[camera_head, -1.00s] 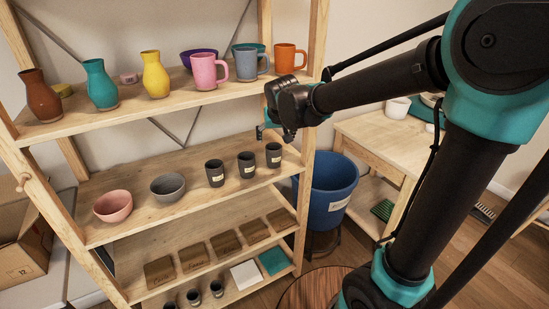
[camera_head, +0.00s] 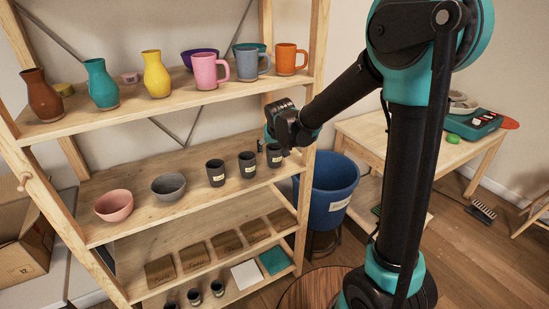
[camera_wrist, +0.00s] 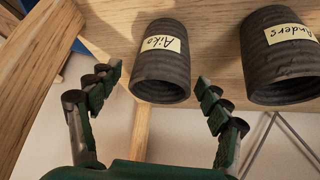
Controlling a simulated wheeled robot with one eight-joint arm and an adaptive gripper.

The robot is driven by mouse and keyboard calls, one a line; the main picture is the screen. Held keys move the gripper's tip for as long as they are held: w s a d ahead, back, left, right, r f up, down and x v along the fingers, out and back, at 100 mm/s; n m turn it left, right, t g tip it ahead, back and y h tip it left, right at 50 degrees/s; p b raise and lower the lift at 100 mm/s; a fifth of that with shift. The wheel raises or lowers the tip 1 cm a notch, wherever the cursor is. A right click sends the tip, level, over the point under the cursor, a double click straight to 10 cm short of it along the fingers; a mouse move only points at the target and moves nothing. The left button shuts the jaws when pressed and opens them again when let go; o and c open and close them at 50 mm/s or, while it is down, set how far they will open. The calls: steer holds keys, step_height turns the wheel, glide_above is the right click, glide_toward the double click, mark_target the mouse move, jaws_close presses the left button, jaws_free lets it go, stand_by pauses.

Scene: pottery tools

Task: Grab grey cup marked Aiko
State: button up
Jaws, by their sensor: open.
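The dark grey cup marked Aiko (camera_wrist: 162,68) appears upside down in the wrist view, its label showing. In the head view it is the rightmost cup (camera_head: 274,158) on the middle shelf, upright and partly hidden by my gripper (camera_head: 268,146). In the wrist view my gripper (camera_wrist: 157,84) is open, one finger on each side of the cup's rim end, with gaps visible. Nothing is held. A similar cup marked Anders (camera_wrist: 283,60) stands beside it, the middle one (camera_head: 247,166) in the head view.
A third dark cup (camera_head: 215,174), a grey bowl (camera_head: 168,187) and a pink bowl (camera_head: 114,206) stand further left. The upper shelf (camera_head: 140,112) with mugs and vases is above. The right shelf post (camera_head: 305,180) is close to the Aiko cup. A blue bin (camera_head: 334,190) stands right.

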steer(key=c, duration=1.4)
